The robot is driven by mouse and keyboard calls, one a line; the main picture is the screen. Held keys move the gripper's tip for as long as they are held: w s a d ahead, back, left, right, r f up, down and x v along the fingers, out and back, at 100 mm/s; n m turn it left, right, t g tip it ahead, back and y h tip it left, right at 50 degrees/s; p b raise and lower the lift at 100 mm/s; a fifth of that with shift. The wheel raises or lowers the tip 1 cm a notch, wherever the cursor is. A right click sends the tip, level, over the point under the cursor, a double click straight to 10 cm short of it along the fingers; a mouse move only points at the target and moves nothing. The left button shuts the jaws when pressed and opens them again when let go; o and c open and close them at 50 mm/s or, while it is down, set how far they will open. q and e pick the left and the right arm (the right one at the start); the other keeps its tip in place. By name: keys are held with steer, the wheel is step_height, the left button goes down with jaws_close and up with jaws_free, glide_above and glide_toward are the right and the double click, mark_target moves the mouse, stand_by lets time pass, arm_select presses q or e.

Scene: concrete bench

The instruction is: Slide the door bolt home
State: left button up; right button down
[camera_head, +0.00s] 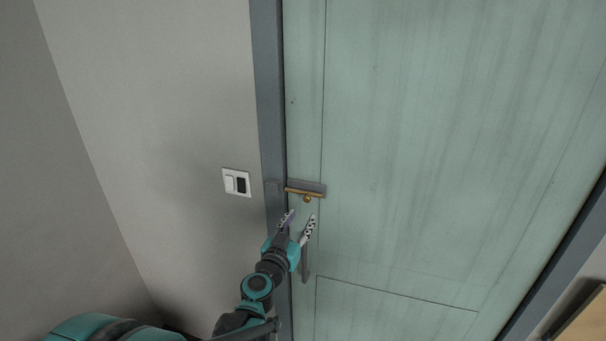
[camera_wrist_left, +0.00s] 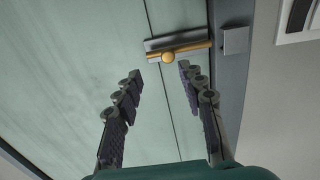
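The door bolt has a grey plate (camera_head: 313,186) and a brass rod (camera_head: 296,190) on the left edge of the pale green door. Its round brass knob (camera_head: 307,199) hangs below the rod; it also shows in the left wrist view (camera_wrist_left: 168,57). A grey keeper block (camera_wrist_left: 236,40) sits on the door frame; the rod's end stops at the door edge, with a small gap to the keeper. My left gripper (camera_head: 301,214) is open and empty just below the knob; in the left wrist view its fingers (camera_wrist_left: 160,70) are spread with the knob ahead between their tips, apparently not touching. My right gripper is not in view.
A grey door frame (camera_head: 269,100) runs up beside the bolt. A white switch plate (camera_head: 236,182) is on the wall to the left. A dark vertical door handle (camera_head: 306,262) is below the bolt, partly behind my gripper. The door surface right of the bolt is clear.

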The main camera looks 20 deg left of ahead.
mark_target(306, 200)
arm_select(q)
steer(key=shift+y, duration=0.3)
steer(key=w, duration=0.8)
steer(key=shift+a+r, duration=0.2)
steer(key=shift+a, duration=0.2)
jaws_close()
